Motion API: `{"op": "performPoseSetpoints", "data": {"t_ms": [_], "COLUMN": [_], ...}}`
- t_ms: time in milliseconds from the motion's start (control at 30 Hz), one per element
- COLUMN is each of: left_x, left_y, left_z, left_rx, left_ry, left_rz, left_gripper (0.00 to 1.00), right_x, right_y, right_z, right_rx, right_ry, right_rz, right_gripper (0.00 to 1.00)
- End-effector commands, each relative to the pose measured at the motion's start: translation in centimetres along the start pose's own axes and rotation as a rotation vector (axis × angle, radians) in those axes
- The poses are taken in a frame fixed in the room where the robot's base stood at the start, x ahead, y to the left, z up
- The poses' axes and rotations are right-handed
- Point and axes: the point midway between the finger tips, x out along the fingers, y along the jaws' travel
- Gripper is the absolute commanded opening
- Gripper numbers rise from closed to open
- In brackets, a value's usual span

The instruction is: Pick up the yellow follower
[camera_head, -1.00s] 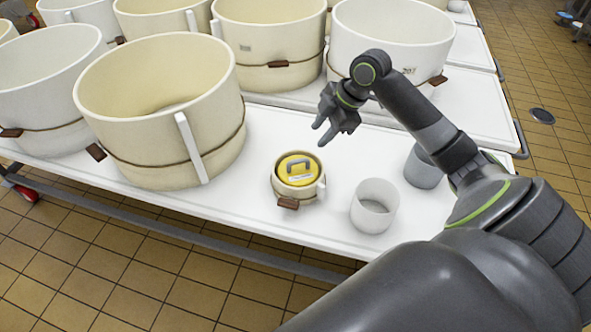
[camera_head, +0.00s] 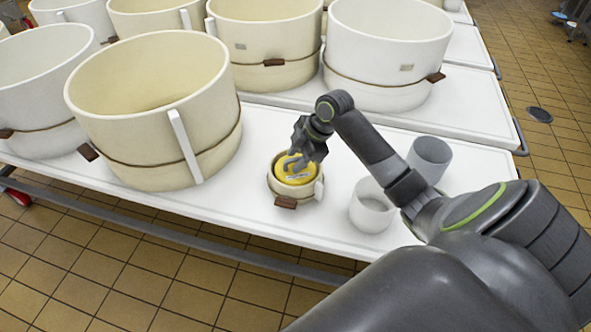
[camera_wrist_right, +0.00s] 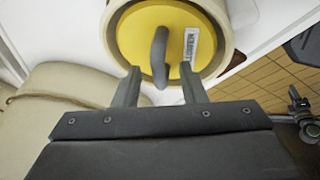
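The yellow follower (camera_head: 285,170) is a round yellow disc with a grey handle and a white label. It sits inside a small cream mould (camera_head: 302,191) with a brown tag on the white table. My right gripper (camera_head: 293,165) is just above it and covers part of it in the head view. In the right wrist view the gripper (camera_wrist_right: 160,86) is open, with one finger on each side of the grey handle (camera_wrist_right: 160,52). The fingers do not visibly press on the handle. My left gripper is not in view.
Large cream vats (camera_head: 150,95) stand behind and left of the small mould on the white table (camera_head: 225,205). A white cup (camera_head: 370,208) and a grey cup (camera_head: 428,160) stand to the right, close under my right arm.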

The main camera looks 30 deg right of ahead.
Motion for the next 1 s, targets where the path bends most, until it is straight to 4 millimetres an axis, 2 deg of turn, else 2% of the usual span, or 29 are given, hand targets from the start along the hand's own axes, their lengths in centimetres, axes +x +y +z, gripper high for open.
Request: {"op": "performPoseSetpoints", "data": {"t_ms": [200, 500, 1000], "left_x": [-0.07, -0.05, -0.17], "left_y": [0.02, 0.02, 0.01], "left_z": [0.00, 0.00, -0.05], "left_rx": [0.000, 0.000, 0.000], "left_ry": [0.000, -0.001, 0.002], "left_rz": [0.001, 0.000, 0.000], "left_gripper": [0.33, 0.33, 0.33], "right_x": [0.05, 0.03, -0.48], "right_y": [0.03, 0.03, 0.18], "right_z": [0.00, 0.01, -0.19], "right_rx": [-0.001, 0.000, -0.002], "right_ry": [0.000, -0.001, -0.001], "right_rz": [0.001, 0.001, 0.002], "right_gripper": [0.38, 0.00, 0.00]}}
